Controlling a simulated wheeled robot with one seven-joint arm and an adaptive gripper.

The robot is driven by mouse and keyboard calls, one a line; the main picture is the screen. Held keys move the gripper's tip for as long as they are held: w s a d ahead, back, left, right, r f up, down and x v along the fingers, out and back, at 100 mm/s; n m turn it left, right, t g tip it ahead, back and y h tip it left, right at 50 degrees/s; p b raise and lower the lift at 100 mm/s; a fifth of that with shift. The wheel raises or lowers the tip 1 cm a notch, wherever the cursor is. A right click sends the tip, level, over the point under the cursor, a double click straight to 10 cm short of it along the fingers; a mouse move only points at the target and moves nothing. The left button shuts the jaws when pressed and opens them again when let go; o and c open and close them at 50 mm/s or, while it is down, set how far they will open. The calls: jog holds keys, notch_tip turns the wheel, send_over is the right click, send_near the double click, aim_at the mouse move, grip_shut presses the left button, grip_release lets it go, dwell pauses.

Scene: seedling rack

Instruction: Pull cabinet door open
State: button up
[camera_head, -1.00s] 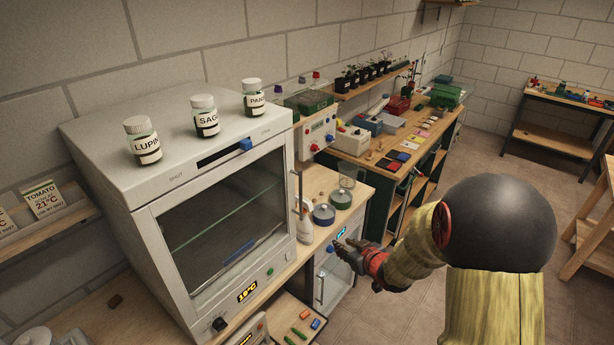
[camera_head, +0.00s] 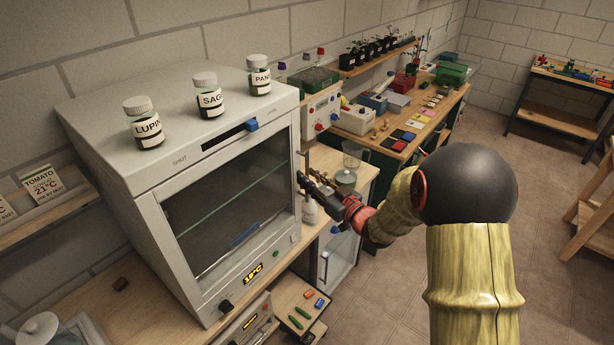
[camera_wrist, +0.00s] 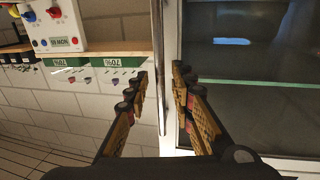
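The grey cabinet (camera_head: 130,150) stands on the bench at the left, its glass door (camera_head: 225,205) shut. The door also fills the right of the wrist view (camera_wrist: 250,70). The vertical bar handle (camera_wrist: 160,60) is at the door's edge. My gripper (camera_head: 303,183) is at the door's right edge by the handle, and the arm partly hides that spot. In the wrist view, my gripper (camera_wrist: 161,80) has its fingers apart, with the bar showing between them and a gap on both sides. I cannot tell whether either finger touches it.
Three labelled jars (camera_head: 206,92) stand on the cabinet's top, beside a blue slider (camera_head: 251,125) at the right end of its slot.

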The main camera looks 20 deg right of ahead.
jog(key=shift+w+a, duration=0.3)
jog(key=shift+w, duration=0.25)
jog(key=c, duration=0.3)
grip_shut()
dwell(0.3)
